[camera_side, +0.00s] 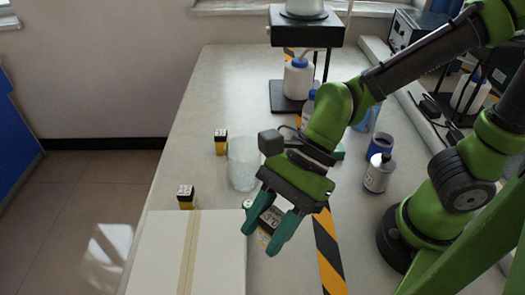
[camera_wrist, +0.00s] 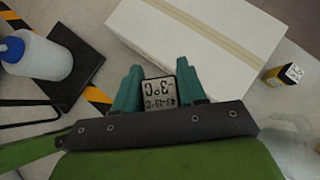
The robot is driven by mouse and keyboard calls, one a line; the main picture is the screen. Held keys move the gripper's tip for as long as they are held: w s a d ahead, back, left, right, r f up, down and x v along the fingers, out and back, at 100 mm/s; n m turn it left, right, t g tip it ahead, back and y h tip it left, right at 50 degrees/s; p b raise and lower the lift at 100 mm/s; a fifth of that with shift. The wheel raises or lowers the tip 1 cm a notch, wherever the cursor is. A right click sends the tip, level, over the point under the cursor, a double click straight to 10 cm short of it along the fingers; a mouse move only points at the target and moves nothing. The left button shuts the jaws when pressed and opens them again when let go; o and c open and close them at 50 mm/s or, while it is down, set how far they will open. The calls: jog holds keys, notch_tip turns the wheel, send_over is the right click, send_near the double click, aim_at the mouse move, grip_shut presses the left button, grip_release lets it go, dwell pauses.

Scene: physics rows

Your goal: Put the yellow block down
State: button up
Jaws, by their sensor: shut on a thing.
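My gripper (camera_side: 263,240) points down over the table, right of the white box. It is shut on a small block (camera_side: 268,221) with a pale, printed face; I take it to be the yellow block. In the wrist view, the block (camera_wrist: 160,94) sits between the two teal fingers of my gripper (camera_wrist: 160,76), its "3°C" label facing the camera. The fingers hide much of its sides. I cannot tell whether its underside touches the table.
A white box (camera_side: 168,250) with a tan strip lies close by on the left. Two similar yellow-and-black blocks stand at its far edge (camera_side: 186,198) and farther back (camera_side: 221,143). A clear beaker (camera_side: 243,165) stands behind my gripper. A dark bottle (camera_side: 377,176) stands right.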

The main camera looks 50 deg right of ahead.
jog(key=shift+w+a+f, duration=0.1)
jog(key=shift+f, duration=0.15)
jog(key=w+a, duration=0.2)
jog(key=a, duration=0.2)
jog(key=w+a+f, duration=0.1)
jog(key=w+a, duration=0.2)
jog(key=a, duration=0.1)
jog(key=w+a, duration=0.3)
jog(key=a, duration=0.2)
jog(key=shift+w+f, duration=0.25)
jog(key=shift+f, duration=0.05)
jog(key=shift+a+f, duration=0.1)
jog(key=shift+f, duration=1.65)
jog(key=shift+f, duration=0.2)
jog(key=o, duration=1.1)
